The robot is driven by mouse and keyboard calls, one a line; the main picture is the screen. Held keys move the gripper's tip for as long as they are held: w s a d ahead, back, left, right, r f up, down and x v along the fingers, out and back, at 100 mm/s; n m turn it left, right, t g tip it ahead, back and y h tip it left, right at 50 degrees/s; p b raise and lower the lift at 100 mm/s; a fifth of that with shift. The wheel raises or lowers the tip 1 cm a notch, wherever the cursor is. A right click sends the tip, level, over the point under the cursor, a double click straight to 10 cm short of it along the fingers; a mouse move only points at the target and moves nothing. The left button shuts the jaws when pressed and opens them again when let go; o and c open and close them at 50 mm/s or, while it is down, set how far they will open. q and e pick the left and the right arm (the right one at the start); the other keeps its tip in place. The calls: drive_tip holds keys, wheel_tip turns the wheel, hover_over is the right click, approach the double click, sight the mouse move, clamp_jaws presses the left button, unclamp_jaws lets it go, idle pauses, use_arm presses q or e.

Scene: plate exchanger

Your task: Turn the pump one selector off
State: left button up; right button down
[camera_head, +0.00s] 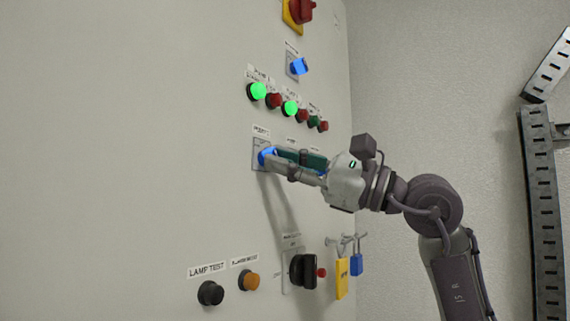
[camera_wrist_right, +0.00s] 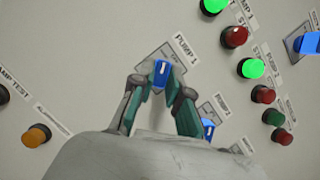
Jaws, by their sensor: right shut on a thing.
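The pump one selector (camera_head: 266,156) is a blue knob on a grey square plate under a "PUMP 1" label, on the pale panel. It also shows in the right wrist view (camera_wrist_right: 160,73), between the fingertips. My right gripper (camera_head: 270,160) reaches in from the right and is shut on this knob. In the right wrist view the gripper (camera_wrist_right: 160,80) has one finger on each side of the knob. The knob's exact pointer angle is partly hidden by the fingers. My left gripper is not in view.
Two lit green lamps (camera_head: 257,91) and several red and green buttons sit above. Another blue selector (camera_head: 299,67) is higher up. Below are a black lamp test button (camera_head: 210,293), an orange button (camera_head: 249,281), a black rotary handle (camera_head: 303,271) and hanging padlocks (camera_head: 342,278).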

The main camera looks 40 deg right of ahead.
drive_tip(key=shift+a+f+m+t+h+b, duration=0.1)
drive_tip(key=shift+m+t+h+b, duration=0.45)
drive_tip(key=shift+m, duration=1.1)
drive_tip(key=shift+a+r+m+t+h+b, duration=0.1)
drive_tip(key=shift+m+t+h+b, duration=0.35)
drive_tip(key=shift+m, duration=1.25)
drive_tip(key=shift+a+f+m+t+h+b, duration=0.1)
drive_tip(key=shift+m+t+h+b, duration=0.2)
drive_tip(key=shift+m+t+h, duration=0.9)
drive_tip(key=shift+m+g, duration=0.5)
drive_tip(key=shift+m, duration=0.25)
drive_tip(key=c, duration=1.1)
unclamp_jaws()
drive_tip(key=shift+c, duration=0.2)
drive_tip(key=shift+s+d, duration=0.1)
drive_tip(key=v, duration=1.2)
